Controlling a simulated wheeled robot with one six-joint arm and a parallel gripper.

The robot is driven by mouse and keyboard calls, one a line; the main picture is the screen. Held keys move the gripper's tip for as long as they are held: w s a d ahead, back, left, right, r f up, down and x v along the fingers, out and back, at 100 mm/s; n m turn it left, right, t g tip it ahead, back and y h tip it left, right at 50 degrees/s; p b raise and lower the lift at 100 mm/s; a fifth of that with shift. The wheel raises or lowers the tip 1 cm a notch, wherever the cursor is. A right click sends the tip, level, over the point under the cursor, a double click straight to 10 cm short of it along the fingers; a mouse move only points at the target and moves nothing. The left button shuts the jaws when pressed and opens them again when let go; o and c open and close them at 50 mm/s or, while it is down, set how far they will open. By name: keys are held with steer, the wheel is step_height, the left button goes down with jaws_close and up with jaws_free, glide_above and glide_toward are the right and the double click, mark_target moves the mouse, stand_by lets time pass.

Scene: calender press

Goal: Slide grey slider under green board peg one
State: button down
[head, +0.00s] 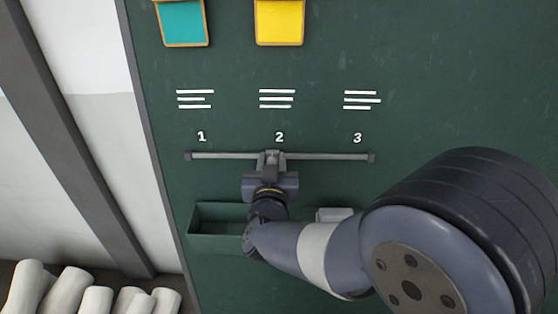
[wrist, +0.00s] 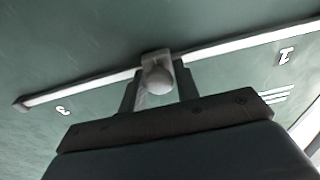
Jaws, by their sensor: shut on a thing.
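The grey slider (wrist: 158,76) is a small bracket with a round knob, mounted on a straight grey rail (head: 225,156). My gripper (head: 271,162) is shut on the slider's knob, with one finger on each side of it in the wrist view (wrist: 158,92). In the head view the slider is mostly hidden by my gripper and sits on the rail just below the number 2 (head: 279,136). The number 1 (head: 201,136) is on the green board (head: 330,60), left of the slider. The rail passes below it.
The number 3 (head: 357,138) is right of the slider. The rail has end stops on both sides. A green open tray (head: 205,238) is fixed below the rail at left. Teal (head: 182,24) and yellow (head: 279,22) cards hang above. The rail between slider and number 1 looks clear.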

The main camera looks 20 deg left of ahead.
steer(key=s+a+p, duration=0.1)
steer(key=a, duration=0.3)
steer(key=s+a+p, duration=0.1)
steer(key=a, duration=0.3)
steer(key=s+a+p, duration=0.1)
steer(key=a, duration=0.3)
steer(key=c, duration=1.3)
jaws_free()
steer(key=v, duration=1)
steer(key=shift+s+d, duration=0.25)
steer(key=shift+s, duration=0.05)
steer(key=shift+o, duration=0.2)
